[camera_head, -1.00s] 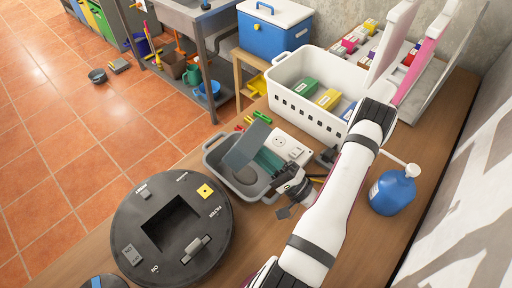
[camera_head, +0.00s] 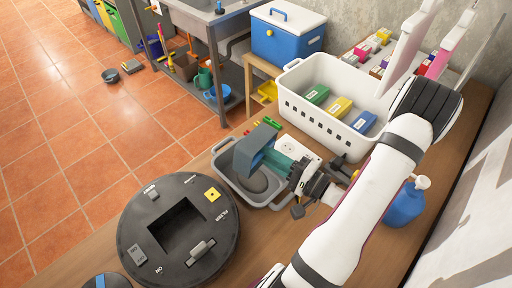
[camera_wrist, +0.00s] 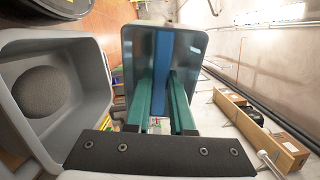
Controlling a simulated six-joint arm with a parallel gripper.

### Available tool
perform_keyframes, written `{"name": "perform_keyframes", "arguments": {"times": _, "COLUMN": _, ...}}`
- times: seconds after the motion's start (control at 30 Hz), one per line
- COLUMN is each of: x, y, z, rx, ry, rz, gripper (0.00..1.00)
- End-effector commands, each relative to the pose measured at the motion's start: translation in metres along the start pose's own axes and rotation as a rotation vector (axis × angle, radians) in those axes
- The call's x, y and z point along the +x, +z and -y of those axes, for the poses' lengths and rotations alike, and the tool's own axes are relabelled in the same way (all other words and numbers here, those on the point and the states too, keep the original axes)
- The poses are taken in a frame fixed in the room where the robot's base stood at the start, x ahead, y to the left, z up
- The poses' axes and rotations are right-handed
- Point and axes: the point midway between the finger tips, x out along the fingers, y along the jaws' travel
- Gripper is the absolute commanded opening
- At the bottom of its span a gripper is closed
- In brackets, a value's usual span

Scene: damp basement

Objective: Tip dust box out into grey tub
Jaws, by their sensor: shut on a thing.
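The dust box (camera_head: 253,148), a grey-green box, is held tilted above the grey tub (camera_head: 222,166). In the wrist view, the dust box (camera_wrist: 193,58) fills the middle, with a blue strip between the fingers. My gripper (camera_head: 279,160) has teal fingers shut on the box; they also show in the wrist view (camera_wrist: 164,85). The grey tub (camera_wrist: 95,70) lies at the left there. A rounded dark grey mound, apparently dust (camera_wrist: 50,92), lies in the tub; it also shows in the head view (camera_head: 260,182). The inside of the box is hidden.
A round black robot vacuum (camera_head: 160,255) with a square empty recess lies left of the tub. A white basket (camera_head: 300,115) with coloured boxes stands behind. A white socket block (camera_head: 292,148) is close behind the tub. A blue bottle (camera_head: 404,205) stands right of my arm.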

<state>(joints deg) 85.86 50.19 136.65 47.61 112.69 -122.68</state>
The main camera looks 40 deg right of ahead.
Motion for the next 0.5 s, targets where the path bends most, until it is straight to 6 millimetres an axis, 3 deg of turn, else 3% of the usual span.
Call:
{"name": "perform_keyframes", "arguments": {"times": 0.1, "x": 0.0005, "y": 0.0009, "z": 0.0043, "rx": -0.013, "ry": 0.172, "rz": -0.033, "gripper": 0.00}}
{"name": "perform_keyframes", "arguments": {"times": 0.33, "x": 0.0011, "y": 0.0016, "z": 0.0068, "rx": -0.019, "ry": 0.351, "rz": -0.065, "gripper": 0.00}}
{"name": "perform_keyframes", "arguments": {"times": 0.5, "x": 0.0032, "y": 0.0032, "z": 0.0123, "rx": -0.036, "ry": 0.668, "rz": -0.122, "gripper": 0.00}}
